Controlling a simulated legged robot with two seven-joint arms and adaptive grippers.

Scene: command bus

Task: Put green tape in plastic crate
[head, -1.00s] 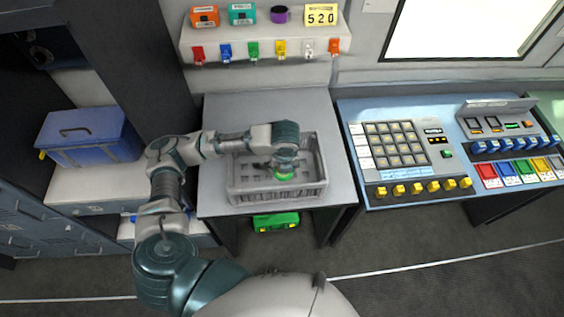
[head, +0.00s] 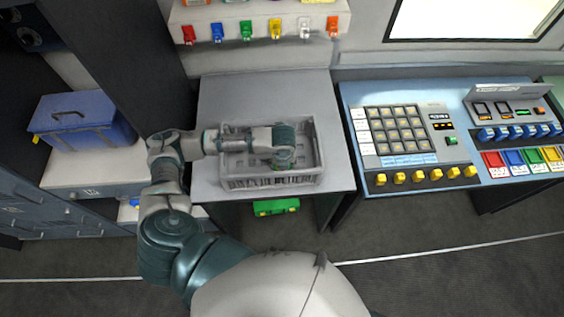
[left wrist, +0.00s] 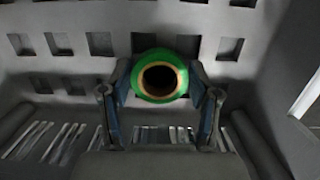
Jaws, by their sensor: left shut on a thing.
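The green tape (left wrist: 143,57) is a green ring with a tan inner rim, held between the fingers of my left gripper (left wrist: 160,97) in the left wrist view. In the head view the left gripper (head: 283,160) is over the grey plastic crate (head: 240,183), and most of the tape is hidden behind it. The left wrist view shows slotted crate walls (left wrist: 60,65) around the tape, so the tape is inside the crate's space. Whether it touches the crate floor cannot be told. My right gripper is not in view.
The crate stands on a grey table (head: 260,88). A blue toolbox (head: 85,122) sits on a cabinet at left. A green box (head: 275,206) is under the table. A control console (head: 450,150) stands at right, and a shelf with coloured switches (head: 262,15) is behind.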

